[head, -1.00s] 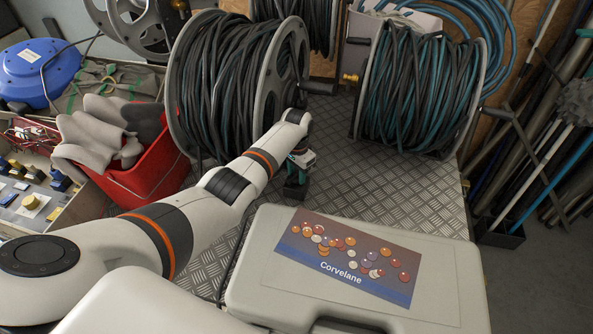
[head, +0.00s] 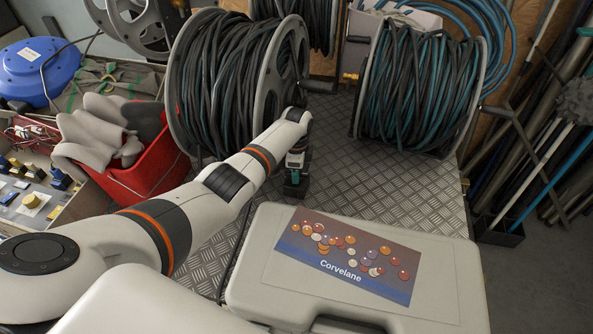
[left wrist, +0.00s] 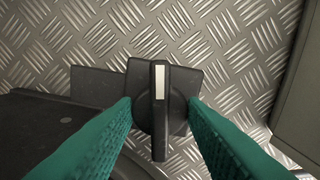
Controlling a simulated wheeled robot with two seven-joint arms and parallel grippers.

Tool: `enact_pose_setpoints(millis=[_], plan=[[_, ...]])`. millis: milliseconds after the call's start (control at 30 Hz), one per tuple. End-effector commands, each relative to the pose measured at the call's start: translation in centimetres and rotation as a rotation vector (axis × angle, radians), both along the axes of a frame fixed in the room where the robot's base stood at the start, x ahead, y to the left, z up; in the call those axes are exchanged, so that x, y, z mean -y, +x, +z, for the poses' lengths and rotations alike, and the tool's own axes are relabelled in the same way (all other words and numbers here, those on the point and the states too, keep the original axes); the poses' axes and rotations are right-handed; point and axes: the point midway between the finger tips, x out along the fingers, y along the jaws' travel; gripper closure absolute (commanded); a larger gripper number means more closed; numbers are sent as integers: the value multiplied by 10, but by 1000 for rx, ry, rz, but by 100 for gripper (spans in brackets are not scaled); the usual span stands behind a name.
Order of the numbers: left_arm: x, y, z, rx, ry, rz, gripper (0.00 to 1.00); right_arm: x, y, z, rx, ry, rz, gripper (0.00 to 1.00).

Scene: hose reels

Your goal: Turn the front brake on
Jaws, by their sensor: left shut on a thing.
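A black brake knob (left wrist: 160,112) with a white mark on its raised bar sits on a dark square plate in the left wrist view. The bar runs nearly straight up and down in that view, with the white mark at its upper end. My left gripper (left wrist: 161,103) has its green fingers on both sides of the knob and is shut on it. In the head view, my left gripper (head: 294,178) reaches down to the metal floor in front of the large hose reel (head: 225,85); the arm and gripper mostly hide the knob there. My right gripper is not in view.
A grey case (head: 250,275) labelled Corvelane lies close in front of the gripper. A red bin (head: 150,180) with grey cloth stands at left. A second hose reel (head: 420,90) stands at right. Tread-plate floor (head: 390,190) is clear between it and the case.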

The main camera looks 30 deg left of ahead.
Motion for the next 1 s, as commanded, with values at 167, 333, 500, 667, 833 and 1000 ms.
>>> enact_pose_setpoints(millis=[167,333,500,667,833,1000], plan=[[0,0,0,1,0,-77,85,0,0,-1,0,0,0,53],[0,0,0,1,-1,-116,85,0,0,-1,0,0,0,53],[0,0,0,1,-1,-131,85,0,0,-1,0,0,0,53],[0,0,0,1,-1,-132,85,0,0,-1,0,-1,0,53],[0,0,0,1,0,-132,85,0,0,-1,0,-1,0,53],[0,0,0,1,0,-131,41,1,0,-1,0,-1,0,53]])
